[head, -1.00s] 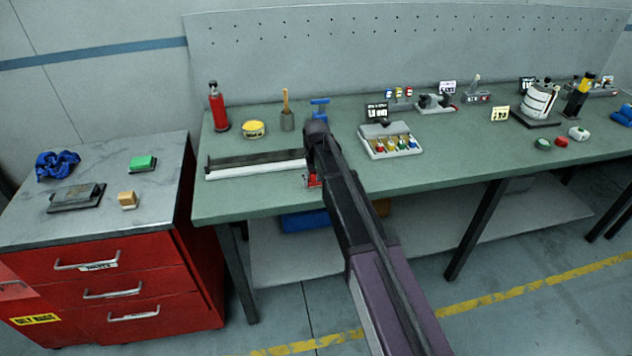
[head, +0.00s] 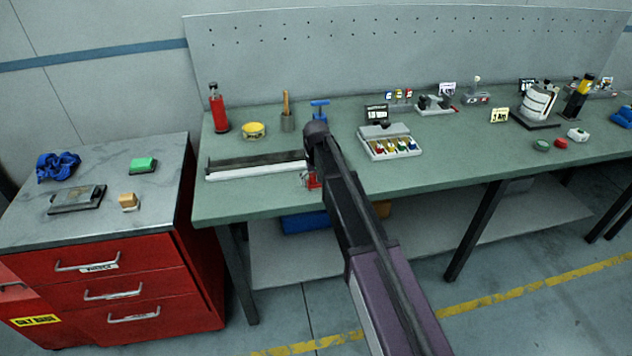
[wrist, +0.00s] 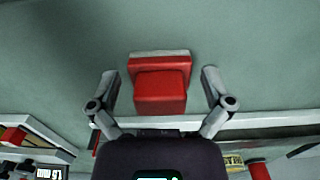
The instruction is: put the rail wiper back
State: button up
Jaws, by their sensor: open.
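The rail wiper (wrist: 160,92), a red block with a pale grey-white pad along one side, rests on the green bench top. In the head view, only a small red part of it (head: 314,181) shows beneath my arm. My gripper (wrist: 160,75) is open, with one finger on each side of the red block. Gaps show between both fingers and the block. In the head view, my wrist and arm hide the fingers and most of the wiper.
A long rail (head: 255,167) with a dark bar and white strip lies left of my wrist. A tray of coloured pieces (head: 392,143) stands to the right. A red bottle (head: 218,108), yellow tin (head: 253,129) and brush pot (head: 287,121) stand behind. The front bench strip is mostly clear.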

jog(key=shift+r+p, duration=5.6)
jog(key=shift+r, duration=0.2)
jog(key=shift+d, duration=0.1)
jog(key=s+d+m, duration=0.3)
jog(key=s+d, duration=1.9)
jog(key=s, duration=0.3)
jog(key=shift+s+d, duration=0.15)
jog(key=shift+d, duration=0.15)
jog(key=shift+f+b, duration=0.7)
jog(key=shift+f, duration=0.05)
